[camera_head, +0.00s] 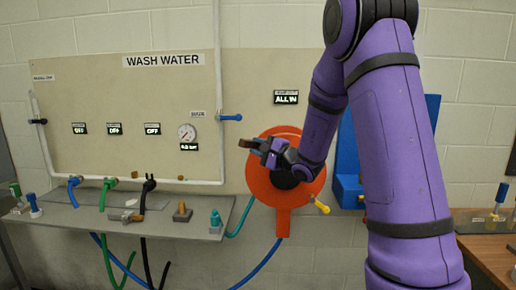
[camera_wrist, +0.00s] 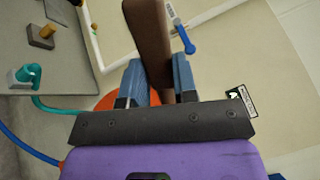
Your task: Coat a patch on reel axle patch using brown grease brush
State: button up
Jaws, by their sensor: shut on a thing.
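My gripper (camera_head: 264,148) is in front of the upper left part of the orange hose reel (camera_head: 284,218). In the wrist view, its blue fingers (camera_wrist: 160,80) are shut on a brown bar-like thing, the brown grease brush (camera_wrist: 148,35). The brush's brown end (camera_head: 247,143) sticks out to the left of my gripper in the head view. No bristles can be made out. My gripper and forearm cover part of the reel's middle, and I cannot make out the axle patch. A sliver of the orange reel (camera_wrist: 110,101) shows behind the fingers in the wrist view.
A grey shelf (camera_head: 200,228) at left holds hose nozzles, a brown-and-grey block (camera_head: 182,212) and a teal fitting (camera_head: 216,222). A pipe with a blue valve handle (camera_head: 230,117) runs beside the reel. A blue panel (camera_head: 347,150) stands right. Hoses hang below.

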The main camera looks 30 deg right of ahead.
aim_at(249, 147)
jog(key=shift+w+d, duration=0.35)
jog(key=shift+w, duration=0.2)
dwell(0.7)
jog(key=shift+s+d, duration=0.55)
jog(key=shift+d, duration=0.2)
jog(key=shift+s+d, duration=0.55)
jog(key=shift+d, duration=0.15)
jog(key=shift+w+a, duration=0.55)
jog(key=shift+a, duration=0.2)
jog(key=shift+w+a, duration=0.55)
jog(key=shift+a, duration=0.15)
jog(key=shift+s+a, duration=0.55)
jog(key=shift+s, duration=0.3)
jog(key=shift+s+a, duration=0.6)
jog(key=shift+s, duration=0.25)
jog(key=shift+s+a, duration=0.55)
jog(key=shift+s, duration=0.3)
